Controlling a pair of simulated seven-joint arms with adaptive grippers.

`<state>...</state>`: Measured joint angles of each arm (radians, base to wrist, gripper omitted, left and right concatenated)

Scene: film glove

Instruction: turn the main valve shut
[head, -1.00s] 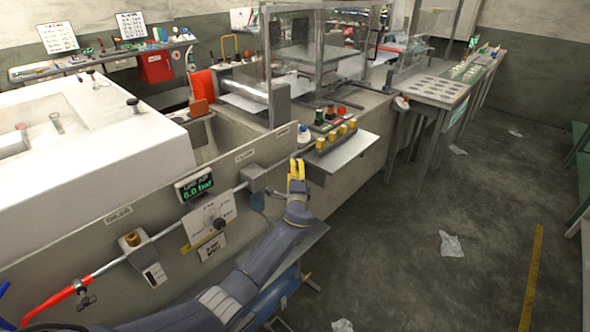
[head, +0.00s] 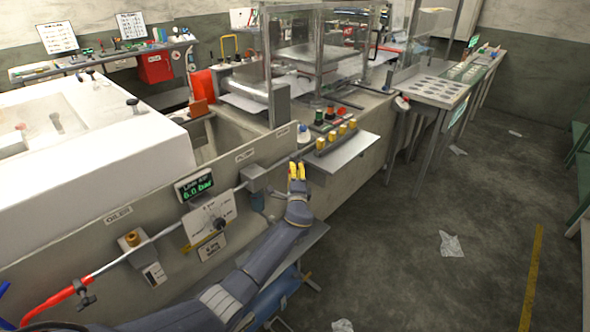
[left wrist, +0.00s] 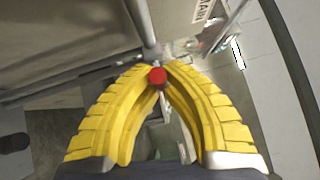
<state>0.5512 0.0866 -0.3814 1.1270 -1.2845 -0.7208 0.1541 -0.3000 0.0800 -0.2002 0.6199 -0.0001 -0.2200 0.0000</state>
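The main valve shows in the left wrist view as a round red knob (left wrist: 157,76) on a thin grey stem, with a grey pipe end behind it. My left gripper's yellow fingers (left wrist: 158,68) arch in from both sides, and their tips close around the knob. In the head view my left gripper (head: 297,171) is at the right end of the grey air line along the machine's front panel, below a yellow-button panel. It hides the valve there. The pressure display (head: 194,185) reads 6.0 bar. My right gripper is not in view.
A button panel (head: 337,138) and a grey shelf (head: 345,152) sit just right of my left gripper. A blue tank (head: 284,303) is under my left arm. A red hose (head: 48,305) joins the line at lower left.

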